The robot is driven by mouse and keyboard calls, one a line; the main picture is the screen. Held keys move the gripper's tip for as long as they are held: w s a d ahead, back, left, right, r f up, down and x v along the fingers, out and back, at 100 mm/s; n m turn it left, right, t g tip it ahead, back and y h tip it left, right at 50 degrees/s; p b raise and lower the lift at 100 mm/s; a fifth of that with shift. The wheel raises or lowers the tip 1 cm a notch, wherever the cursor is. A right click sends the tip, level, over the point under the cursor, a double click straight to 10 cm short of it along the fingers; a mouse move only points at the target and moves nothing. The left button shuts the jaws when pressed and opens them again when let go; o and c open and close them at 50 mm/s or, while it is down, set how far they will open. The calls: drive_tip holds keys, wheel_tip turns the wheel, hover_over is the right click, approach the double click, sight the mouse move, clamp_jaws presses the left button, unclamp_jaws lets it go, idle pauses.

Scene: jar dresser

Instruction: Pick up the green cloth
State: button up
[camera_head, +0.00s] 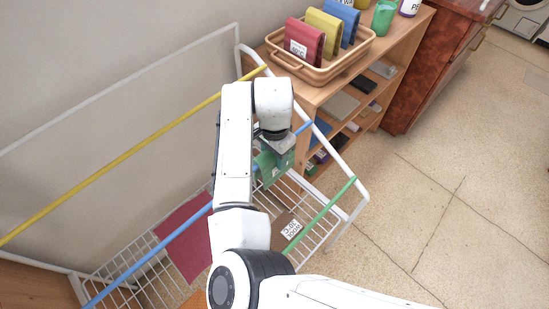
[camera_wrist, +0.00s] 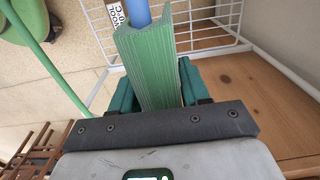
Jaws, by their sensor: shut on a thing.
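The green cloth (camera_head: 270,170) hangs by the blue bar (camera_head: 160,250) of a white drying rack, partly hidden by my gripper in the head view. In the wrist view the ribbed green cloth (camera_wrist: 150,65) is folded around the blue bar (camera_wrist: 138,12). My gripper (camera_head: 276,150) is above the cloth, and its teal fingers also show in the wrist view (camera_wrist: 158,88), one on each side of it. They are shut on the cloth. Whether the cloth bears on the bar or is clear of it, I cannot tell.
The white wire rack (camera_head: 355,200) also has a yellow bar (camera_head: 130,152) and a green bar (camera_head: 325,212). A dark red cloth (camera_head: 187,240) and a white label (camera_head: 291,229) are at its lower part. A tan basket (camera_head: 320,72) with folded red, yellow and blue cloths stands on a wooden shelf. Open floor lies right.

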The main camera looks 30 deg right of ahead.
drive_tip(key=c, duration=0.3)
wheel_tip(320, 180, up, 18)
idle(0.8)
